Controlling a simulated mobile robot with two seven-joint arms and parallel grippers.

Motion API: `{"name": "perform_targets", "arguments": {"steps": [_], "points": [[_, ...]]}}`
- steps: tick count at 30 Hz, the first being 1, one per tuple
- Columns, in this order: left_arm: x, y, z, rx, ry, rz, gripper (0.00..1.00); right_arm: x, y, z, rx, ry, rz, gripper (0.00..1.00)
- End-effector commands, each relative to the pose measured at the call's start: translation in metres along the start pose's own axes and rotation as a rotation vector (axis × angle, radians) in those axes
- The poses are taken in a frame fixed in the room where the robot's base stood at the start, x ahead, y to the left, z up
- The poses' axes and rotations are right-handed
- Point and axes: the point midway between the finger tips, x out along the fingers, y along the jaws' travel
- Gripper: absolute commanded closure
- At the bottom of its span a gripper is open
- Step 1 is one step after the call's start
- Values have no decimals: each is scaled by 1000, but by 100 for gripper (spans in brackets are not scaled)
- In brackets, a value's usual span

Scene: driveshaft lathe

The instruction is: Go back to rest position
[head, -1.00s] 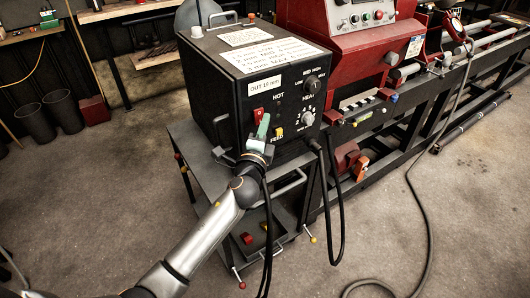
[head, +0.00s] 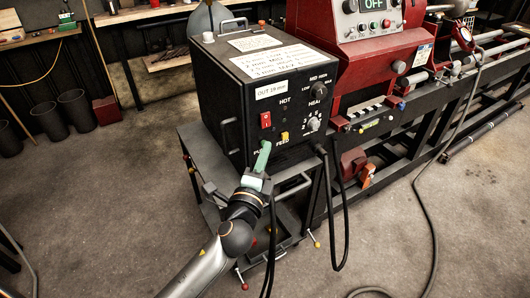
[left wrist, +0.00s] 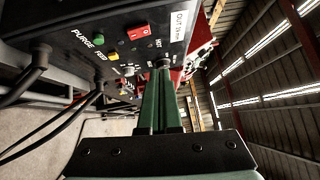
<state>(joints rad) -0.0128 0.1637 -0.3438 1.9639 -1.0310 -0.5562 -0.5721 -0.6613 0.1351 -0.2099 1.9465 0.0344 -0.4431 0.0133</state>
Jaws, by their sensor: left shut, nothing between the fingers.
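My left gripper (head: 263,158) has green fingers and is shut and empty. In the head view it stands in front of the lower front face of the black control box (head: 290,85), below the red switch (head: 265,120) and just left of the yellow button (head: 285,136). In the left wrist view the shut fingers (left wrist: 160,80) point toward the box's front panel, with the red switch (left wrist: 138,31), a yellow button (left wrist: 115,54) and a green purge button (left wrist: 87,37) to their left. I cannot tell if the fingertips touch the panel. My right gripper is not in view.
The box stands on a grey metal cart (head: 205,175). Black cables (head: 338,215) hang from its front right. A red lathe (head: 365,45) is behind it, its display reading OFF. Dark bins (head: 78,108) stand at the left.

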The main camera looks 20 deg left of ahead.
Motion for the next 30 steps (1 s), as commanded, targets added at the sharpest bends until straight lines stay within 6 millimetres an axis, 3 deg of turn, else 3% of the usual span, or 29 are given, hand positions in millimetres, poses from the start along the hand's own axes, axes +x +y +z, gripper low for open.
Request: {"name": "perform_targets", "arguments": {"steps": [13,17,20,22,27,30], "points": [[0,0,0,-1,1,1,100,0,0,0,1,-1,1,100],[-8,16,-1,-73,16,61,100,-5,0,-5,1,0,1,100],[-31,52,-4,-243,36,196,100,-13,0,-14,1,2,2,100],[-58,84,-7,-422,37,326,100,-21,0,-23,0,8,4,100],[-146,151,-12,-907,-61,641,100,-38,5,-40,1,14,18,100],[-195,174,-13,-1149,-163,775,100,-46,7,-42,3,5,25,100]]}}
